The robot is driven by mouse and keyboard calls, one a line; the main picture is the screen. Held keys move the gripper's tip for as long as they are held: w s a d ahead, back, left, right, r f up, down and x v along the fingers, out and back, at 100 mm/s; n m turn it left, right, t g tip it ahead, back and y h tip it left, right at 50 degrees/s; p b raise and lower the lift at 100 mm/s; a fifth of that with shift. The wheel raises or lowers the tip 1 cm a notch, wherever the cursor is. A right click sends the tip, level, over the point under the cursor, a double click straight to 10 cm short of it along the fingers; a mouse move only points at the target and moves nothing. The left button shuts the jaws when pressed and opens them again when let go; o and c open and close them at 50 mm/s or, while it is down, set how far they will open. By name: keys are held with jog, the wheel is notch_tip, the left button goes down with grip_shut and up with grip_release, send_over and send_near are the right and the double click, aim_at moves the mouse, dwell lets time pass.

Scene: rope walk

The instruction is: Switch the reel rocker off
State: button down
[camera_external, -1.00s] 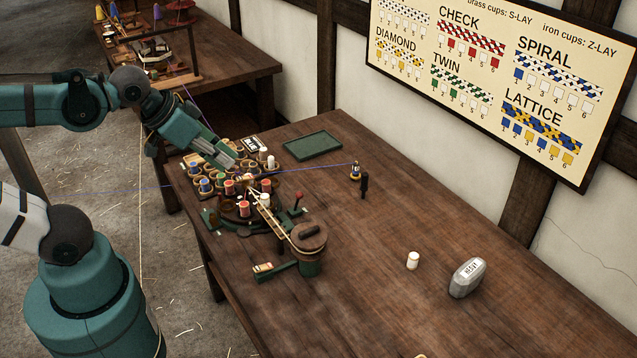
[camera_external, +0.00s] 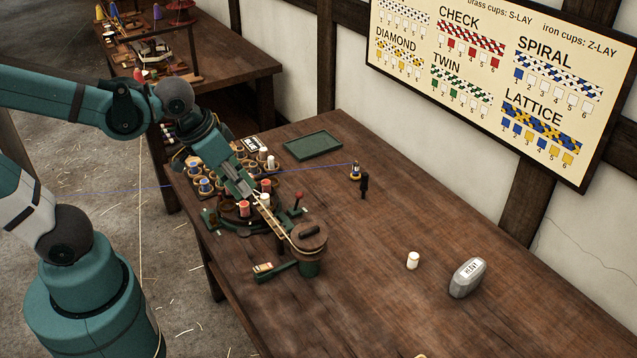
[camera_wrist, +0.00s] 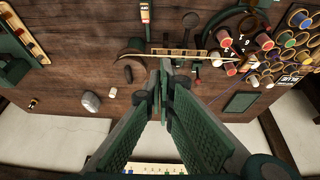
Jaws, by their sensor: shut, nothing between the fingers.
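The reel rocker seems to be the small block with a white and orange-red face (camera_external: 263,267) on a green arm beside the reel. It also shows at the top of the wrist view (camera_wrist: 145,12). I cannot tell which way it is tipped. The reel (camera_external: 308,238) is a round dark-topped drum on a green base, with a pale braid (camera_external: 272,217) running to it. My gripper (camera_external: 250,197) is shut and empty, above the braiding machine and up-left of the reel. In the wrist view its fingertips (camera_wrist: 165,64) meet beside the braid, apart from the rocker.
Spools in cups (camera_external: 205,185) crowd the table's left end, with a red-knobbed lever (camera_external: 299,197) near the reel. A green tray (camera_external: 312,145), a dark upright peg (camera_external: 364,186), a white cylinder (camera_external: 413,260) and a grey weight (camera_external: 467,277) stand farther right.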

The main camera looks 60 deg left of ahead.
jog(key=d+f+g, duration=0.2)
jog(key=d+f, duration=0.3)
jog(key=f, duration=0.2)
jog(key=shift+d+f, duration=0.2)
jog(key=shift+f, duration=0.2)
dwell(0.6)
jog(key=b, duration=0.3)
send_over(267, 267)
jog(key=shift+s+f+x, duration=0.1)
jog(key=shift+s+x, duration=0.2)
jog(key=shift+x, duration=1.3)
jog(key=shift+s+f+x, duration=0.1)
jog(key=shift+s+x, duration=0.2)
jog(key=shift+x, duration=1.3)
jog(key=shift+s+x, duration=0.35)
jog(key=shift+x, duration=1.25)
jog(key=shift+s+a+f+b, duration=0.1)
jog(key=shift+s+f+b, duration=0.15)
jog(key=shift+f, duration=0.65)
jog(key=shift+s+f+b, duration=0.1)
jog(key=shift+s+f, duration=0.15)
jog(key=shift+f, duration=0.7)
